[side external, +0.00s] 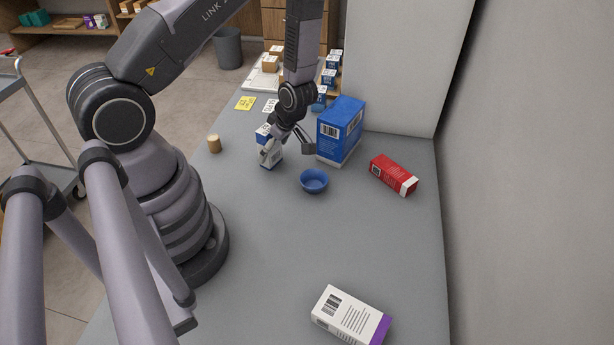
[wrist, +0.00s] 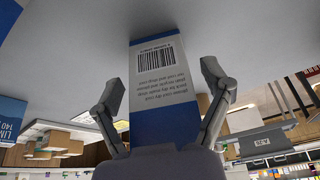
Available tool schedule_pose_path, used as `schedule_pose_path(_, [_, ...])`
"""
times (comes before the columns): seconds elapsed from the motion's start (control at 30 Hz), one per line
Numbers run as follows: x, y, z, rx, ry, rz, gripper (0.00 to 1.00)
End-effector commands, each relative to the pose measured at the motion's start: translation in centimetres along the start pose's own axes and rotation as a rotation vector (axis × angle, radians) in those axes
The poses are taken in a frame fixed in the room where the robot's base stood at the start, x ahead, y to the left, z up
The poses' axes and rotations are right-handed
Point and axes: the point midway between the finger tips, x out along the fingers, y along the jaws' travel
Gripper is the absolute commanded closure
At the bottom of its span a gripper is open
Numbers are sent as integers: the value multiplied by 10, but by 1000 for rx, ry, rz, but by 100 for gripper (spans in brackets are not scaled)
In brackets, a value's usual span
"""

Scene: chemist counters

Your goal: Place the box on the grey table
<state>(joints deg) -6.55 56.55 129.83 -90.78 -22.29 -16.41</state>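A blue-and-white box (side external: 271,159) with a barcode stands on the grey table (side external: 270,235), partly hidden by my gripper (side external: 289,150). In the wrist view the same box (wrist: 163,75) is between the two fingers of my gripper (wrist: 164,84), with a narrow gap visible at each side. The fingers are open around it. In the side view one finger is in front of the box and the other is out to its right, clear of it. The box's lower edge appears to rest on the table.
A large blue box (side external: 340,131) stands close to the right of my gripper. A blue bowl (side external: 314,181), a red box (side external: 393,175), a white-and-purple box (side external: 350,318) and a small tan cylinder (side external: 214,144) are also on the table. The middle front is clear.

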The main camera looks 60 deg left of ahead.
Motion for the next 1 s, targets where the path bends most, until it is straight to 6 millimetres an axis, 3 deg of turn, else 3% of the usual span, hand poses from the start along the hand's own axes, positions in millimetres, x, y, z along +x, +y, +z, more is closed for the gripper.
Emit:
schedule_pose_path(0.43, [-10,1,-1,-1,1,2,18])
schedule_pose_path(1.0, [-104,1,-1,-1,1,7,18])
